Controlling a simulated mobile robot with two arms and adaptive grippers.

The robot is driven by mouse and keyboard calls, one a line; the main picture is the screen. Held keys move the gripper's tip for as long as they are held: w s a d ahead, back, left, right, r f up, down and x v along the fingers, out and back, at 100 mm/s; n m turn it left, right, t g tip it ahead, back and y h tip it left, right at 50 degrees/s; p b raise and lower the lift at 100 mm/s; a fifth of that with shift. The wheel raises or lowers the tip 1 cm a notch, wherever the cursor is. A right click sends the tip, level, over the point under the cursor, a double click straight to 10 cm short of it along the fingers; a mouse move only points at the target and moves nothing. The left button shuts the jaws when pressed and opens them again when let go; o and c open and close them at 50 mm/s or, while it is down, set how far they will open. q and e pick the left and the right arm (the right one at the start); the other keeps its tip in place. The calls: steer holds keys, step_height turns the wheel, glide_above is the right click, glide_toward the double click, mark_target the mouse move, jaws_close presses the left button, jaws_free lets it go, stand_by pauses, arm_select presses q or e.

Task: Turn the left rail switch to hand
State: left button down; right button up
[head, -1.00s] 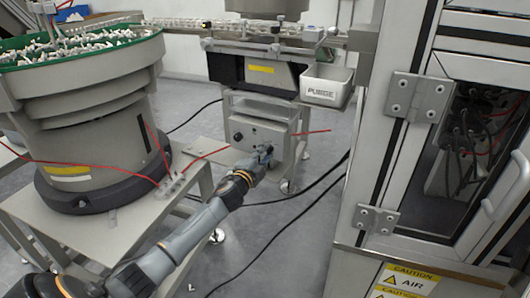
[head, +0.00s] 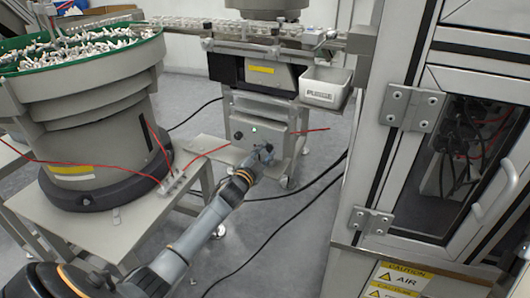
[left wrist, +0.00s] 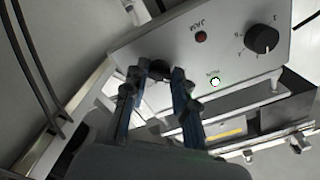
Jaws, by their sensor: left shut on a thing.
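The rail control box (head: 260,131) stands under the feeder rail in the head view. In the left wrist view its grey panel (left wrist: 225,55) appears turned over. My left gripper (head: 265,152) reaches the panel's lower right part. In the left wrist view the gripper (left wrist: 156,80) is shut on a dark switch knob (left wrist: 157,68), partly hidden between its blue-grey fingers. A second black knob (left wrist: 262,39) with a scale stands free at the panel's other end. The held knob's pointer and markings are hidden. My right gripper is not in view.
A red lamp (left wrist: 201,37) labelled JAM and a lit whitish lamp (left wrist: 215,82) sit between the knobs. A PURGE bin (head: 325,87) hangs above right. The bowl feeder table (head: 110,232) is left, the cabinet (head: 400,130) right. Cables cross the floor.

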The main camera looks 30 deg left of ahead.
arm_select(q)
steer(key=shift+f, duration=0.1)
steer(key=c, duration=1.1)
jaws_free()
steer(key=shift+o, duration=0.2)
steer(key=shift+s, duration=0.1)
steer(key=s+d, duration=0.1)
steer(key=s, duration=1)
steer(key=shift+s+d, duration=0.3)
steer(key=shift+s, duration=0.1)
